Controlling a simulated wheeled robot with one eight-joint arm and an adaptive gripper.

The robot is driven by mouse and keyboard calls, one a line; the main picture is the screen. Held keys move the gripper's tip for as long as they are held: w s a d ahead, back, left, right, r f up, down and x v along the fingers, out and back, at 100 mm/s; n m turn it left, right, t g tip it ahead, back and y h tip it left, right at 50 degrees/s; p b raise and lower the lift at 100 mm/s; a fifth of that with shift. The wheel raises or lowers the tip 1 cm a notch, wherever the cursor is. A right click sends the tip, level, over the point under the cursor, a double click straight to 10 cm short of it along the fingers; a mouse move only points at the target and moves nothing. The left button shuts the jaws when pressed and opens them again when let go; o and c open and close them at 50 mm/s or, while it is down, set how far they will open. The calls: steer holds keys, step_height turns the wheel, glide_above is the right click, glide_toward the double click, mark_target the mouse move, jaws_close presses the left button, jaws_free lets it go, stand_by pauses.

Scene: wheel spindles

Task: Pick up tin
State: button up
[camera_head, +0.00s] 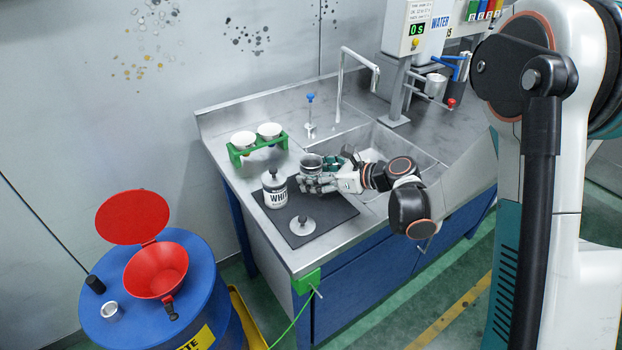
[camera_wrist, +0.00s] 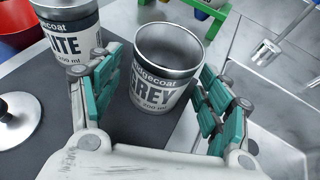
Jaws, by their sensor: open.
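In the head view my gripper (camera_head: 318,174) reaches in from the right, low over the worktop, and partly hides the tin (camera_head: 311,164). A second tin (camera_head: 274,190), labelled "WHITE", stands upright to the left and also shows in the wrist view (camera_wrist: 70,40).
A round lid with a knob (camera_head: 302,225) lies on the mat near the front. A green rack (camera_head: 257,147) with two white cups stands behind. The sink (camera_head: 372,143) is to the right. A blue drum (camera_head: 190,262) with a red funnel stands left of the bench.

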steer(key=shift+x, duration=0.9)
steer(key=c, duration=1.2)
step_height(320, 180, up, 20)
steer(key=p, duration=0.7)
